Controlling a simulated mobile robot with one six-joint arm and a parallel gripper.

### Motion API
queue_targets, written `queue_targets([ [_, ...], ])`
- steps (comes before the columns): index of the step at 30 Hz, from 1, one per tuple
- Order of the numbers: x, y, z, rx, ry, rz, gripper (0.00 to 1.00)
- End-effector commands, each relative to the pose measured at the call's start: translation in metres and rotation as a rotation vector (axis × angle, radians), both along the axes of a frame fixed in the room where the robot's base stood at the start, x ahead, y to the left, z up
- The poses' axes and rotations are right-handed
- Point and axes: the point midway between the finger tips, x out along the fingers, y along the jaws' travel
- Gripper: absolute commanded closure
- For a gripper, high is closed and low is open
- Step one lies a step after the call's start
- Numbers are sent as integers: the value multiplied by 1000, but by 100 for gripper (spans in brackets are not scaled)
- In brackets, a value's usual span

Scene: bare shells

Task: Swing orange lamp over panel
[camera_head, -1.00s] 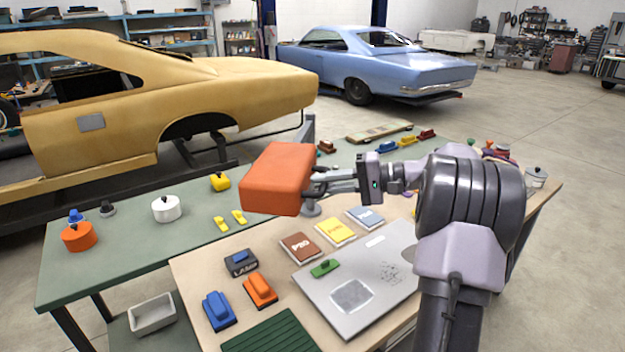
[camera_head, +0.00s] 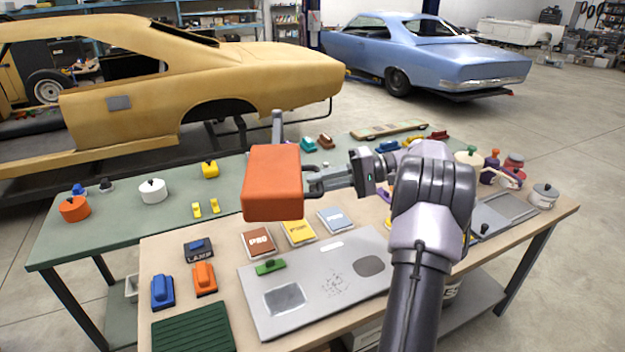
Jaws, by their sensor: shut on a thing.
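The orange lamp (camera_head: 272,182) is a box-shaped head held in the air. In the picture it sits above the packets and behind the grey panel (camera_head: 300,265), not overlapping the panel. My gripper (camera_head: 318,181) is at the lamp's right side, shut on it by what looks like a dark handle; the exact contact is small. A grey post (camera_head: 278,128) rises behind the lamp; whether the two join is hidden. The panel lies flat on the tan bench top, with a square grey patch, a dark oval patch and scribbled marks.
Brown (camera_head: 258,245), yellow (camera_head: 298,232) and blue (camera_head: 337,220) packets lie behind the panel. Blue (camera_head: 162,292) and orange (camera_head: 204,279) blocks and a dark green ribbed mat (camera_head: 190,329) lie left. A grey tray (camera_head: 503,212) and jars stand right of my arm.

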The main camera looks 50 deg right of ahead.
Motion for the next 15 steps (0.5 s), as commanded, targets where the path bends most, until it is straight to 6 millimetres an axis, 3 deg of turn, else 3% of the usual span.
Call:
queue_targets([
  [14,-1,-2,3,2,-6,0,100],
  [15,-1,-2,3,2,-6,0,84],
])
